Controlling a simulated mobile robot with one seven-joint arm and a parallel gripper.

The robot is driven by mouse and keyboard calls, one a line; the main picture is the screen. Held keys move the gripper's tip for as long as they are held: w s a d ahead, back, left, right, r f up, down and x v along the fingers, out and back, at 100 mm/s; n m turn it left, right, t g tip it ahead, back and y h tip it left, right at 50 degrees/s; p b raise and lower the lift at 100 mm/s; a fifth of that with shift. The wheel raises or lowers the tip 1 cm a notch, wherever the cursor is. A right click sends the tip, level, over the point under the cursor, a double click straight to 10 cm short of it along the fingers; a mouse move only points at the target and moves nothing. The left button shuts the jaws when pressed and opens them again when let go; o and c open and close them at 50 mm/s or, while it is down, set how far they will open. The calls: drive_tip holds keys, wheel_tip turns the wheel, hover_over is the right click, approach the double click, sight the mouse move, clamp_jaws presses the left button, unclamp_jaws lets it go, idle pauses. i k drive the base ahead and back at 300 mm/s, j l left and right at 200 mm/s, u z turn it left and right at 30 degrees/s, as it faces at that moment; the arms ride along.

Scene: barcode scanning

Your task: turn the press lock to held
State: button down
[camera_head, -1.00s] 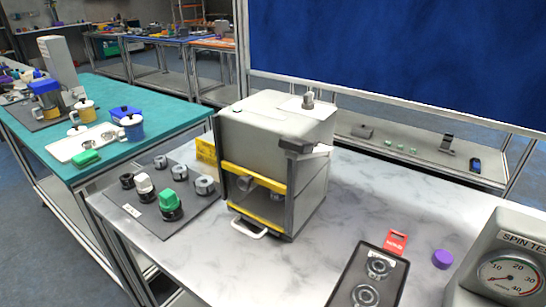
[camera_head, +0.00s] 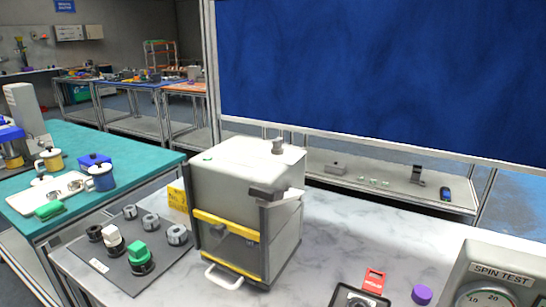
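The press appears to be the light grey box-shaped machine (camera_head: 248,170) standing upright on the marble-topped table. It has a yellow bar (camera_head: 226,225) across its front and a white loop handle (camera_head: 222,279) low at the front. A dark grey lever-like block (camera_head: 267,194) sticks out at its upper right front corner. A small grey knob (camera_head: 278,146) stands on top. I cannot tell which of these parts is the lock, or its setting. My gripper is not in view.
A dark mat (camera_head: 120,268) with several round parts and a green-topped one lies left of the press. A spin tester (camera_head: 497,275), a purple cap (camera_head: 421,294) and a red tag (camera_head: 374,281) are at the right front. Bare marble (camera_head: 335,245) lies right of the press.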

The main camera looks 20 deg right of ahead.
sight(278, 148)
drive_tip(key=j, duration=0.65)
drive_tip(key=i+j, duration=0.15)
drive_tip(key=j, duration=1.2)
drive_tip(key=j+z, duration=0.25)
drive_tip(key=z, duration=0.15)
drive_tip(key=j+z, duration=0.4)
drive_tip(key=l+z, duration=0.1)
drive_tip(key=z, duration=0.6)
drive_tip(key=i, duration=1.05)
